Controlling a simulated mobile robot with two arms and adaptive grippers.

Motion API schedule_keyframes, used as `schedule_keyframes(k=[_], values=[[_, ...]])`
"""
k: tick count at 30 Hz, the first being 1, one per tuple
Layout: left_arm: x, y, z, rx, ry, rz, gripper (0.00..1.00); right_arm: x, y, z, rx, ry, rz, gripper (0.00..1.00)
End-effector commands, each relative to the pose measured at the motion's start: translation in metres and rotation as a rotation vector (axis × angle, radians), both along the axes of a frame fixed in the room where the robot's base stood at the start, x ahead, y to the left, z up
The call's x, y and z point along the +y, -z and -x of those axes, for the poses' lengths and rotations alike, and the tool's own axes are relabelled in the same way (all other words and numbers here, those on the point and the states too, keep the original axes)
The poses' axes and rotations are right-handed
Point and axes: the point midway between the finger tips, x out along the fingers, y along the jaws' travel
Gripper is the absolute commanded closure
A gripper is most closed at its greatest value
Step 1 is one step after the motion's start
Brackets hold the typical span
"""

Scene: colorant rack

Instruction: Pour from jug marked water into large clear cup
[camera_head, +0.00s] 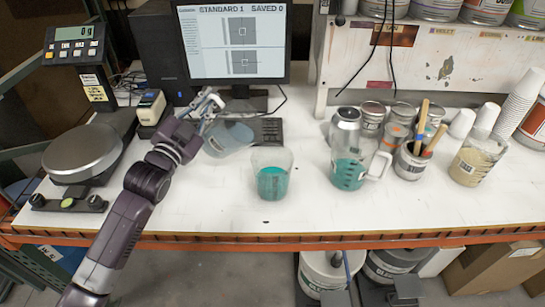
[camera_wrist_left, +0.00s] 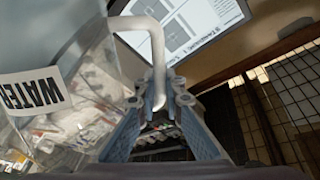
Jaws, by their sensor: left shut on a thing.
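The jug marked water (camera_head: 230,138) is clear with bluish contents and is behind and left of the large clear cup in the head view. Its WATER label (camera_wrist_left: 32,90) shows at the left of the left wrist view. My left gripper (camera_head: 208,104) is shut on the jug's white handle (camera_wrist_left: 156,62), which passes between the fingers (camera_wrist_left: 152,100). The jug looks tilted; its exact angle and whether it clears the table are hard to tell. The large clear cup (camera_head: 272,176) stands upright on the table with teal liquid in it. My right gripper is not in view.
A clear jug with teal liquid (camera_head: 348,172) stands right of the cup, near several cans and a can of brushes (camera_head: 411,160). A scale (camera_head: 83,155) is at left, a monitor (camera_head: 235,42) and keyboard behind. The table's front is clear around the cup.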

Motion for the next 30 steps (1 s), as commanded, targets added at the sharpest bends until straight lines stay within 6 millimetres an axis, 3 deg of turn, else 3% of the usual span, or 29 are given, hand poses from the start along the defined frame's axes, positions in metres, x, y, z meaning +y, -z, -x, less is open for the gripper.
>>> schedule_keyframes(k=[30], values=[[-0.0058, -0.0137, 0.0034, -0.038, 0.001, -0.054, 1.00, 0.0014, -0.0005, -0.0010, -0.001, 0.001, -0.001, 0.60]])
